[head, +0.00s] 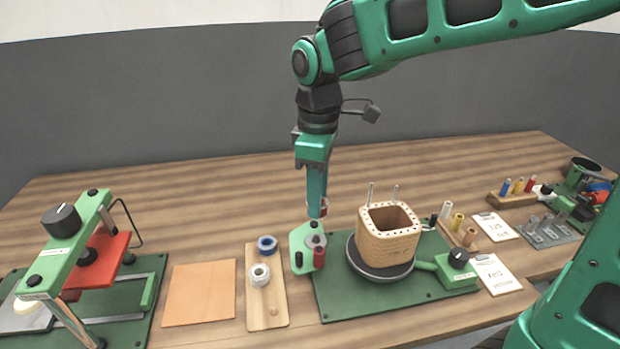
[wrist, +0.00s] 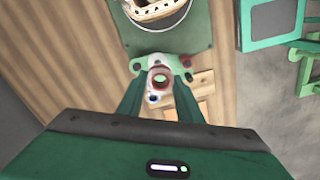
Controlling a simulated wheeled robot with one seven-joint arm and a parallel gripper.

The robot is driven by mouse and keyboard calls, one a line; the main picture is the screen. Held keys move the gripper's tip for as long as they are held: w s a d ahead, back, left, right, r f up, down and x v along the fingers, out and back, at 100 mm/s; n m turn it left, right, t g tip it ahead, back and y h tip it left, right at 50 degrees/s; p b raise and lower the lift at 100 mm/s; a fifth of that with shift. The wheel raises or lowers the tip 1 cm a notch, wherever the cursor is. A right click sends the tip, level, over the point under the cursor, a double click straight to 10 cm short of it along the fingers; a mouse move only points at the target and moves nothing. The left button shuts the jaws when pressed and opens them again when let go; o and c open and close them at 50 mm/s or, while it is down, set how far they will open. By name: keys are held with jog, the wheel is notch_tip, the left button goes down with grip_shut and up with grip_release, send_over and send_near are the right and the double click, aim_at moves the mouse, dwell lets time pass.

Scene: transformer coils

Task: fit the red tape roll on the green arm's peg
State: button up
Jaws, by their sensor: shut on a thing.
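My gripper (head: 317,212) is shut on the red tape roll (head: 324,207), which mostly hides behind the fingers in the head view. In the wrist view the red tape roll (wrist: 160,78) shows as a ring between the two fingertips (wrist: 158,86). The green arm (head: 300,238) is a small green plate at the left edge of the winding base. A grey round part (head: 315,240) on it lies just below my fingertips. The roll appears above the green arm; whether it touches the peg cannot be told. A dark red spool (head: 319,257) stands on the arm's front.
A wooden board (head: 266,315) holds a blue tape roll (head: 267,244) and a white roll (head: 260,275). An orange sheet (head: 200,293) and a green press (head: 70,240) are left.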

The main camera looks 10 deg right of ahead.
send_over(316, 234)
jog(key=shift+f, duration=2.85)
jog(key=shift+f, duration=1.45)
jog(key=o, duration=1.5)
jog(key=shift+r, duration=0.1)
jog(key=shift+r, duration=2.45)
